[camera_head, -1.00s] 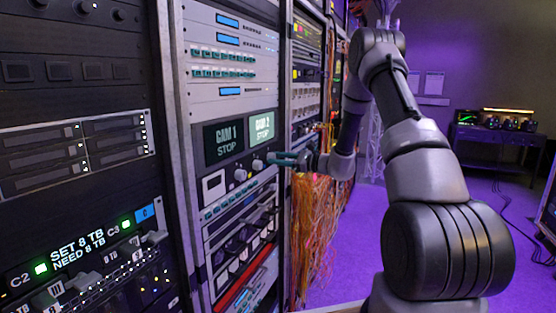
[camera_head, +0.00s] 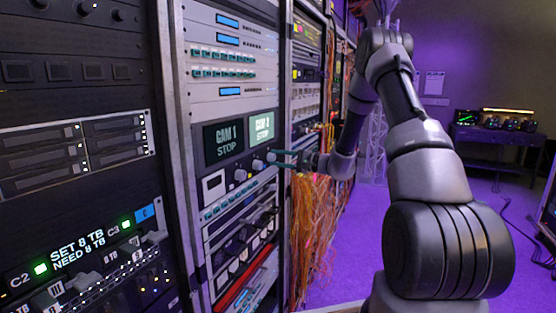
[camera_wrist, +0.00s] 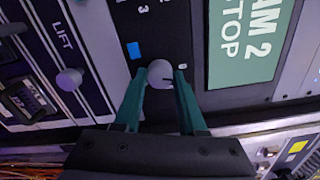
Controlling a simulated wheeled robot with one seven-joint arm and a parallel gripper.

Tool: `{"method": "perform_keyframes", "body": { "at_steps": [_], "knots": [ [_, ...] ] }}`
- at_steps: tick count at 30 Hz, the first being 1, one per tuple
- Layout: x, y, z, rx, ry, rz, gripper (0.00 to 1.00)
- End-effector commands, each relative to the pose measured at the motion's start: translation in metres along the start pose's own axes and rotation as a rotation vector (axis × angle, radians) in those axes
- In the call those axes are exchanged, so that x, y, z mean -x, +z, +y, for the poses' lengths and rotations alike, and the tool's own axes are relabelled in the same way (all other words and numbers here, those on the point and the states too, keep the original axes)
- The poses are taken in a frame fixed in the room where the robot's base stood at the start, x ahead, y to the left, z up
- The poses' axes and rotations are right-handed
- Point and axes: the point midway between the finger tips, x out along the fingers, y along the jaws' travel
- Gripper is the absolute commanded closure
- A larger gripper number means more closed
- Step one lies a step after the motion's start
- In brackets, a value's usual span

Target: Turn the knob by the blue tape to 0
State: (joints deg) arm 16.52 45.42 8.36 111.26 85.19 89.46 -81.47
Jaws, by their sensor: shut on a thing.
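A round pale grey knob (camera_wrist: 160,74) sits on a dark panel, with a small blue tape patch (camera_wrist: 134,50) beside it at upper left in the wrist view. A short dark pointer line shows on the knob's lower right. My gripper (camera_wrist: 159,78) has a teal finger on each side of the knob and is shut on it. In the head view my gripper (camera_head: 270,158) is at the rack panel, just below the CAM 2 screen (camera_head: 262,128).
A second knob (camera_wrist: 69,81), by the word LIFT, is on a neighbouring panel. Other knobs (camera_head: 240,175) sit to the left in the head view. Orange cables (camera_head: 313,220) hang below my wrist.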

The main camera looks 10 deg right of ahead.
Motion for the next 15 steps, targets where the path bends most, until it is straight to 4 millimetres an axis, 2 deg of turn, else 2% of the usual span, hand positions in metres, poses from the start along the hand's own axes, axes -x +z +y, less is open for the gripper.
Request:
{"method": "perform_keyframes", "body": {
  "at_steps": [6,15],
  "knots": [
    [0.0011,-0.0005,0.0017,0.145,0.003,0.001,1.00],
    [0.0011,-0.0006,0.0016,0.260,0.003,0.002,1.00]
  ]
}}
